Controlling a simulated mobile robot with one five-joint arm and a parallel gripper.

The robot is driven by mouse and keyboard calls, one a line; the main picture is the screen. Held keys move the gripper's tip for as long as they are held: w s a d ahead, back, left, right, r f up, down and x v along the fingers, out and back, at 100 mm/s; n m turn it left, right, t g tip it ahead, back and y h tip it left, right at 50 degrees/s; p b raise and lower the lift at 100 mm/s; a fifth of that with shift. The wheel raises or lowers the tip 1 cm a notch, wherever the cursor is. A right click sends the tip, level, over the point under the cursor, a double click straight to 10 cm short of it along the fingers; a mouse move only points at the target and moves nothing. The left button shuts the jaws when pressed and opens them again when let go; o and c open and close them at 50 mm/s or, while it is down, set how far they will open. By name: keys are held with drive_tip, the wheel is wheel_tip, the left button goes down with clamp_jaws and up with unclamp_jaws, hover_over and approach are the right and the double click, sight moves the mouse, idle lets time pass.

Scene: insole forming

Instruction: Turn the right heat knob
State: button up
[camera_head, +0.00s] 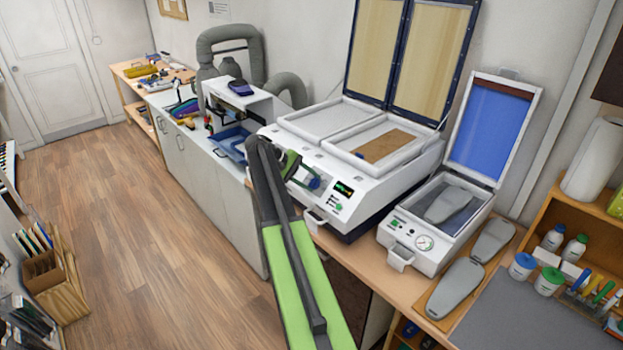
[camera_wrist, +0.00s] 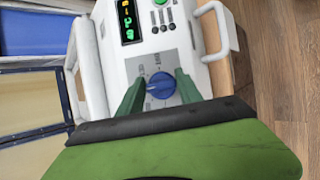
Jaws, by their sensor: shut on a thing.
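The right heat knob is a round blue knob (camera_wrist: 159,86) on a grey dial plate in the wrist view. My gripper (camera_wrist: 160,82) has its two green fingers on either side of it, shut on it. A pale pointer mark shows on the knob face. In the head view the blue knob (camera_head: 314,183) shows at the end of my gripper (camera_head: 304,178), on the front of the white forming machine (camera_head: 335,219). My arm hides part of that front.
A lit display (camera_head: 343,187) and a green button sit right of the knob. The machine's lid (camera_head: 408,53) stands open. A smaller white press (camera_head: 437,259) with an open blue lid stands to the right, with grey insoles (camera_head: 456,288) before it.

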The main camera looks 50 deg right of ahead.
drive_tip(key=shift+w, duration=0.15)
idle(0.4)
drive_tip(key=o, duration=1.4)
drive_tip(key=shift+a+r, duration=0.1)
